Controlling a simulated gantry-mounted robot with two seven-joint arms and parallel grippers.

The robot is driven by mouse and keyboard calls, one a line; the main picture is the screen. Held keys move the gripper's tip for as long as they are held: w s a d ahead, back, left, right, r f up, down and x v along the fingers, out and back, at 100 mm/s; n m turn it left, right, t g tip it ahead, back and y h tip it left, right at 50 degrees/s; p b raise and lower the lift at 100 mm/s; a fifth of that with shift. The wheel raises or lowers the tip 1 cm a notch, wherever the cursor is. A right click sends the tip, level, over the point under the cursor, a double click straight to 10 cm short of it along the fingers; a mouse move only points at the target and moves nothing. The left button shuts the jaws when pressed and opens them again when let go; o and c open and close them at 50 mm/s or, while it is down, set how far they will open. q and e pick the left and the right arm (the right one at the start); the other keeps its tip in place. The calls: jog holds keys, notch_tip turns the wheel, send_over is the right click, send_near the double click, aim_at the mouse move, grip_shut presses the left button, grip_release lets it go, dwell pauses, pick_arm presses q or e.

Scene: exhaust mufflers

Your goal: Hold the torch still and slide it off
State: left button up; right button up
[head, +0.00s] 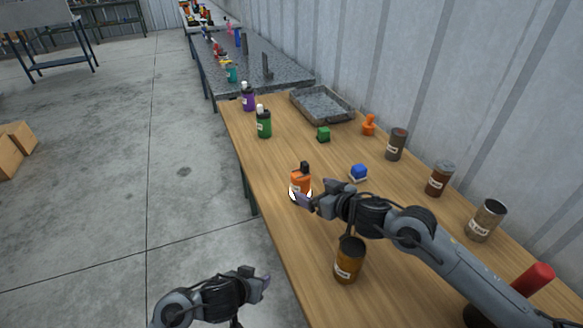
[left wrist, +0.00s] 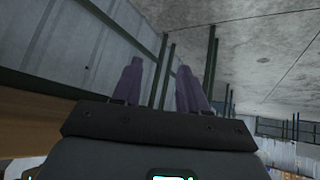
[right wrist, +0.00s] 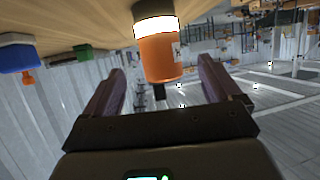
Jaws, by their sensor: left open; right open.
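The torch (head: 300,181) is an orange cylinder with a black top and a bright white band near its base. It stands upright on the wooden table near the left edge. My right gripper (head: 309,200) is open beside it. In the right wrist view the torch (right wrist: 160,58) appears inverted, with its black end between the spread fingers (right wrist: 162,85); I see no grip on it. My left gripper (head: 264,284) is open and empty, off the table's left edge. Its spread fingers (left wrist: 158,85) show in the left wrist view with nothing between them.
A brown jar (head: 349,260) stands close below my right arm. A blue block (head: 359,172), green block (head: 323,134) and grey tray (head: 322,104) lie further back. Purple (head: 249,100) and green (head: 264,124) bottles line the left edge. Several cans stand along the wall side.

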aim_at(307, 187)
pick_arm(q)
jog(key=w+a+r, duration=0.2)
jog(key=w+r, duration=1)
jog(key=r, duration=0.1)
pick_arm(e)
jog(key=shift+w+a, duration=0.1)
jog(key=shift+w+a+f, duration=0.25)
jog(key=shift+w+a, duration=0.05)
jog(key=shift+w, duration=0.1)
pick_arm(q)
jog(key=d+r+t, duration=0.1)
jog(key=d+r, duration=0.4)
jog(key=r, duration=0.3)
jog(key=d+r+m+t, duration=0.1)
jog(key=d+r, duration=0.4)
jog(key=r, duration=0.3)
jog(key=shift+w+d+h, duration=0.3)
jog(key=shift+w+d, duration=0.1)
jog(key=shift+w, duration=0.05)
pick_arm(e)
jog(key=shift+x, duration=3.1)
jog(key=shift+c, duration=0.5)
jog(key=c, duration=1)
jog(key=shift+c, duration=0.2)
